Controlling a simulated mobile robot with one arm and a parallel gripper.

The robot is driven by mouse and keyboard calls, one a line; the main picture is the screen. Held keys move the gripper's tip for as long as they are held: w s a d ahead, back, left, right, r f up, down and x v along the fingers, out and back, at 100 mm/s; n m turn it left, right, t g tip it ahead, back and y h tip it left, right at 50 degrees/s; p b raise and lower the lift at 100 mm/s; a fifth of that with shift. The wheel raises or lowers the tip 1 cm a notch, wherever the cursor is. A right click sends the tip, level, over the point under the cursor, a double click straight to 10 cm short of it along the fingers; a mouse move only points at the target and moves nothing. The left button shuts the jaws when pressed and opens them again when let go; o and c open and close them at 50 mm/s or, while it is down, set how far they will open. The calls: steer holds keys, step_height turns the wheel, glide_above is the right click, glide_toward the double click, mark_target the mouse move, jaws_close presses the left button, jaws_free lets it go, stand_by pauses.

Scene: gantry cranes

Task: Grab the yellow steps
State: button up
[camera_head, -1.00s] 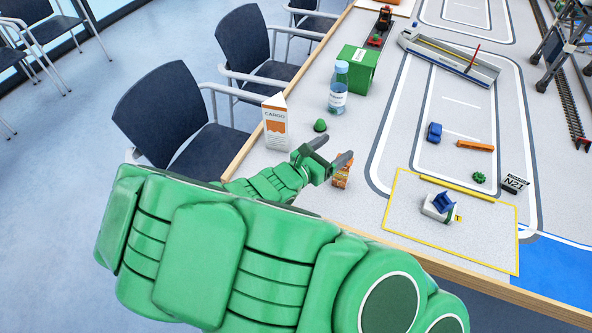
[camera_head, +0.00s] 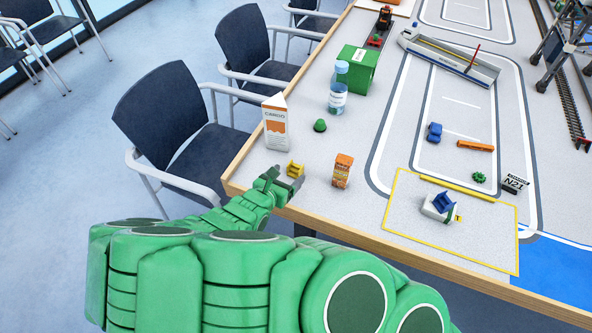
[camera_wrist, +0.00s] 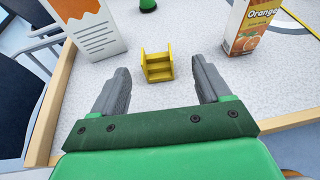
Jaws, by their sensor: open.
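The yellow steps (camera_wrist: 158,66) stand upright on the table, a little beyond and between the two grey fingers in the wrist view. They also show in the head view (camera_head: 295,169), near the table's left front corner. My gripper (camera_wrist: 156,82) is open and empty, with its fingers apart on either side of the line to the steps. In the head view my gripper (camera_head: 284,178) is at the table edge, just short of the steps, and partly hides their lower part.
A cargo carton (camera_head: 276,124) stands behind and left of the steps. An orange juice box (camera_head: 342,171) stands to their right. A green rounded object (camera_head: 320,125) and a water bottle (camera_head: 338,88) are farther back. The wooden table edge (camera_head: 340,229) runs along the front.

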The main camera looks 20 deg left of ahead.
mark_target(296, 167)
steer(key=shift+s+a+f, duration=0.15)
steer(key=shift+a+f, duration=0.1)
steer(key=shift+f, duration=0.35)
steer(key=shift+g, duration=0.3)
steer(key=shift+x, duration=3.85)
steer(key=shift+r, duration=0.2)
steer(key=shift+c, duration=0.4)
steer(key=c, duration=1)
